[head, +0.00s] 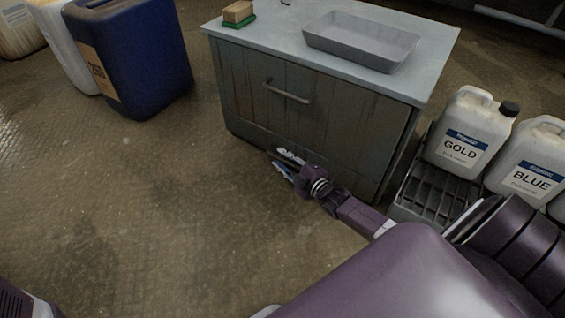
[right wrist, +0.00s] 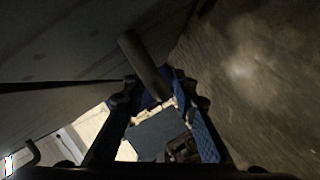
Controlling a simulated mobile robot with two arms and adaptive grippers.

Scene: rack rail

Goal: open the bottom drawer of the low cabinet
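The low cabinet (head: 330,128) is grey and worn, with a pale top. Its upper front carries a bar handle (head: 288,92), and that front looks closed. The bottom drawer (head: 245,130) is a low strip near the floor, partly hidden by my right gripper (head: 285,162). In the right wrist view, a dark bar handle (right wrist: 143,62) reaches between the fingertips of my right gripper (right wrist: 155,85). The fingers are apart, on either side of the bar; I cannot tell whether they touch it. My left gripper is out of view.
A grey tray (head: 362,42) and a sponge (head: 238,12) lie on the cabinet top. A blue canister (head: 135,55) stands to the left. The floor before the cabinet is clear.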

